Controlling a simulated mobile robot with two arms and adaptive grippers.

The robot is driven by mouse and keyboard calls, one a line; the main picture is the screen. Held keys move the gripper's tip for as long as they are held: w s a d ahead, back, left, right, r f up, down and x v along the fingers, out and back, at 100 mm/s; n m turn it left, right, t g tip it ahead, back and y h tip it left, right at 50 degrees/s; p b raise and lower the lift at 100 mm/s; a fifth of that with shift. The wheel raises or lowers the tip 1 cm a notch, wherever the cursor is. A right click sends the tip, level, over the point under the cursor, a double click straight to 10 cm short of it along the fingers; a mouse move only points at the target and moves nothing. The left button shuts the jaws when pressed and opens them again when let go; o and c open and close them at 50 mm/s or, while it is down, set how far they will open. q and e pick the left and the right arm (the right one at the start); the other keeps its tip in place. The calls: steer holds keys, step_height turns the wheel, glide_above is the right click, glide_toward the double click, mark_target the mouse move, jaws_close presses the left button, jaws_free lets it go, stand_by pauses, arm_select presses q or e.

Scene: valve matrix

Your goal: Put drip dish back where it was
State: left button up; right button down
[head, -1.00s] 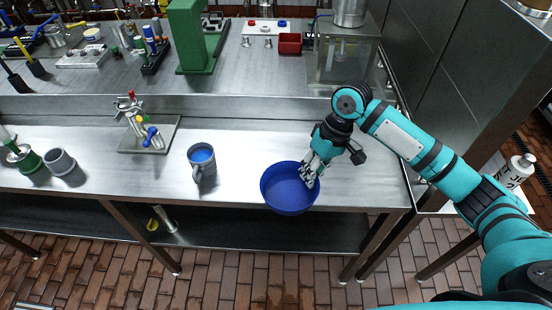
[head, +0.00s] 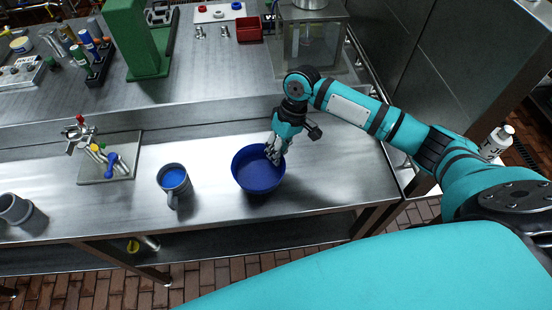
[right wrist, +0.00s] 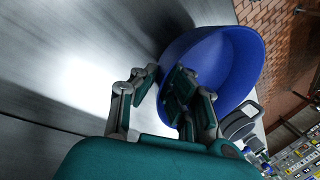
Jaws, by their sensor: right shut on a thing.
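The drip dish is a round blue bowl (head: 258,176) over the front part of the steel table, right of a grey mug. My right gripper (head: 274,152) is shut on its rim at the back right. In the right wrist view the blue dish (right wrist: 232,62) shows its inside, with one finger of the right gripper (right wrist: 160,92) inside the wall and one outside. The dish looks roughly level in the head view; I cannot tell whether it touches the table. My left gripper is not in view.
The grey mug (head: 173,183) with blue inside stands left of the dish. A valve assembly on a plate (head: 108,165) and a grey cup (head: 15,209) are farther left. The table (head: 330,165) is clear right of the dish. A raised shelf with a green stand (head: 140,40) runs behind.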

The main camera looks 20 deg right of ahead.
step_height(320, 180, down, 4)
steer(key=shift+w+r, duration=0.15)
steer(key=c, duration=1.5)
jaws_free()
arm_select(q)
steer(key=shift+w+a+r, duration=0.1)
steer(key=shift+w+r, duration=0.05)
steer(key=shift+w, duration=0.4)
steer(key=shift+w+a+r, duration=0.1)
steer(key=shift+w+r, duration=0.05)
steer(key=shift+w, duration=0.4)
arm_select(e)
steer(key=shift+d+r+p, duration=0.1)
steer(key=shift+r+p, duration=0.45)
steer(key=shift+p, duration=0.15)
arm_select(q)
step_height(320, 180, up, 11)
steer(key=p, duration=1)
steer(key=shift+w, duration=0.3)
arm_select(e)
steer(key=v, duration=1.1)
